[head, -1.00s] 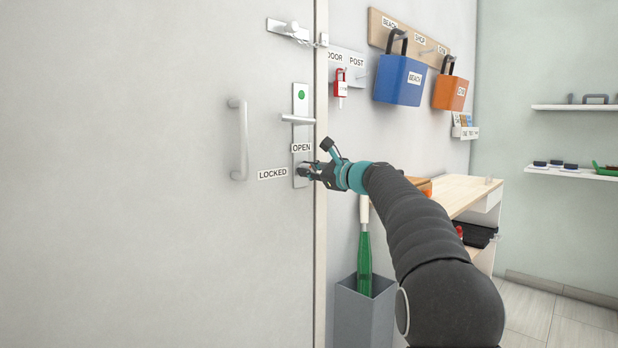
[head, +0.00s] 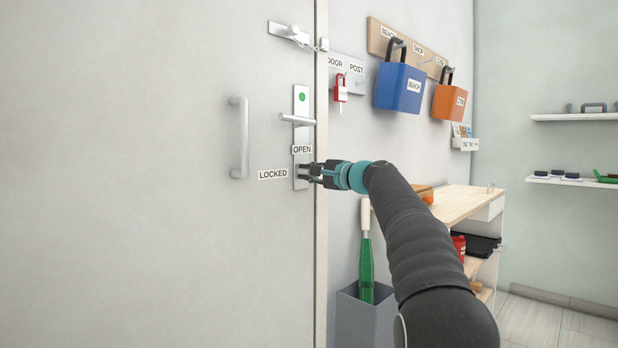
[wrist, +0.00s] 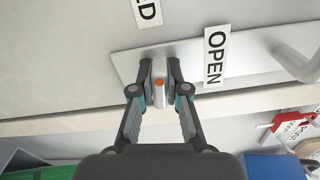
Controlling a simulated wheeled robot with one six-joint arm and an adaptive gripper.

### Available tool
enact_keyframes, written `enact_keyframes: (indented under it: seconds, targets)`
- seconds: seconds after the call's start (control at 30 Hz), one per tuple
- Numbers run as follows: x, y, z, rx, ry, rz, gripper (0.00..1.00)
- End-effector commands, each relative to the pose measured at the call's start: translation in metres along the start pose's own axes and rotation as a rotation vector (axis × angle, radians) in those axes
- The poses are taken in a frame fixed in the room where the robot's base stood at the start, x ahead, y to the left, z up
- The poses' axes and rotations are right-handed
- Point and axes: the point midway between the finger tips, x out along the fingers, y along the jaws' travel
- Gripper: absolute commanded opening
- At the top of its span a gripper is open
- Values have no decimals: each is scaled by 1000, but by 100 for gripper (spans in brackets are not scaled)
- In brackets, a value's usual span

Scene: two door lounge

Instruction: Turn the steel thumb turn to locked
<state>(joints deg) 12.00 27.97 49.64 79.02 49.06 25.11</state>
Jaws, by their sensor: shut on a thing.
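The steel thumb turn (wrist: 160,72) sits on the steel lock plate (head: 301,106), below the OPEN label (head: 302,149) and right of the LOCKED label (head: 272,174). My gripper (head: 306,175) is shut on it; in the wrist view the two fingertips (wrist: 160,79) press on its sides. An orange mark shows on the turn between the fingers. In the wrist view its long side runs up the picture, roughly toward the LOCKED label (wrist: 147,12), with the OPEN label (wrist: 215,55) to the right. In the head view my fingers mostly hide the turn. A green dot (head: 302,97) shows on the plate.
A lever handle (head: 297,120) stands out above the turn, and a pull handle (head: 239,138) is to its left.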

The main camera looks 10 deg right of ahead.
Motion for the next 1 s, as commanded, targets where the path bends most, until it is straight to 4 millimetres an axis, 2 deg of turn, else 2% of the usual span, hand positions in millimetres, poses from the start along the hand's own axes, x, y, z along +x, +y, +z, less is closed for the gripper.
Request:
enact_keyframes:
  seconds: [0.67,0.7,0.77,1.0]
  targets:
    - [1,1,1,-57,-2,1,0]
    - [1,1,1,-57,-2,1,24]
    - [0,1,1,-57,-2,1,39]
    - [0,0,-1,-57,0,0,40]
